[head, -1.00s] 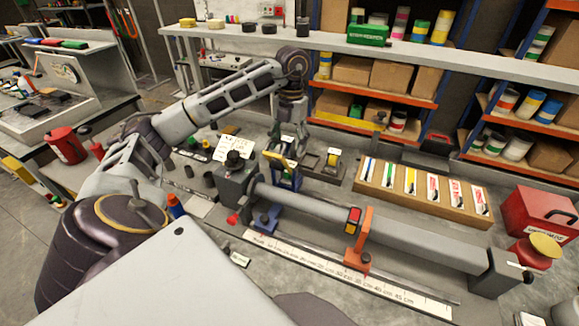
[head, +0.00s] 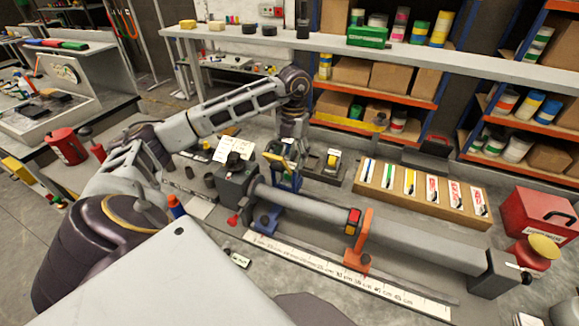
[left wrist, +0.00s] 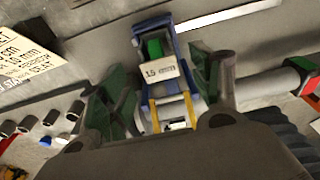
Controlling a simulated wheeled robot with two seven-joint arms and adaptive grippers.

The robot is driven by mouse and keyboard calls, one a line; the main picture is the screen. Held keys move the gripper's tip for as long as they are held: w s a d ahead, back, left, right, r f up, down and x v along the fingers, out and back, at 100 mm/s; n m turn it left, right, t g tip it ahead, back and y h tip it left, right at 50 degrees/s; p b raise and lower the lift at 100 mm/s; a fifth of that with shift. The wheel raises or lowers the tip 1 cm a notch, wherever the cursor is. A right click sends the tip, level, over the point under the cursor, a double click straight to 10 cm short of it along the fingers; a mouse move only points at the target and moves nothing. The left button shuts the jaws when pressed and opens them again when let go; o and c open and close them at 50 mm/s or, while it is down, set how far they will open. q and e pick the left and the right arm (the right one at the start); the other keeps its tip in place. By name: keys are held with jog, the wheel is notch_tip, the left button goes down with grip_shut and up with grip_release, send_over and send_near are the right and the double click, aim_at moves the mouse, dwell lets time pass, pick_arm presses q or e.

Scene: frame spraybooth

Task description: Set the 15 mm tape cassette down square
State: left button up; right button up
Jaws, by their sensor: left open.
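The 15 mm tape cassette (left wrist: 158,70) is a blue frame with a white "15 mm" label and a green part inside. In the head view it (head: 287,180) stands on the bench just behind the grey clamp block. My left gripper (head: 284,156) points down over it. In the left wrist view, the open green-padded fingers (left wrist: 163,103) stand on either side of the cassette, with gaps visible beside it. The underside of the cassette is hidden, so I cannot tell how squarely it sits. My right gripper is not in view.
A grey tube (head: 320,210) with an orange stand (head: 359,250) runs along the bench in front. A dark holder with a yellow roll (head: 333,160) stands right of the cassette. A wooden tray (head: 425,198) holds several cards. Small dark cups (head: 209,181) stand to the left.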

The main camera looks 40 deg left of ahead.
pick_arm(q)
jog(key=shift+s+f, duration=0.1)
jog(key=shift+f, duration=1)
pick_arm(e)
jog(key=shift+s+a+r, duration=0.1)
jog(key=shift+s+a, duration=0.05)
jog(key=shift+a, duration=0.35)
pick_arm(q)
jog(key=c, duration=0.6)
grip_shut()
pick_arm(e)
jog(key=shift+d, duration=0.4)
pick_arm(q)
jog(key=shift+r, duration=0.15)
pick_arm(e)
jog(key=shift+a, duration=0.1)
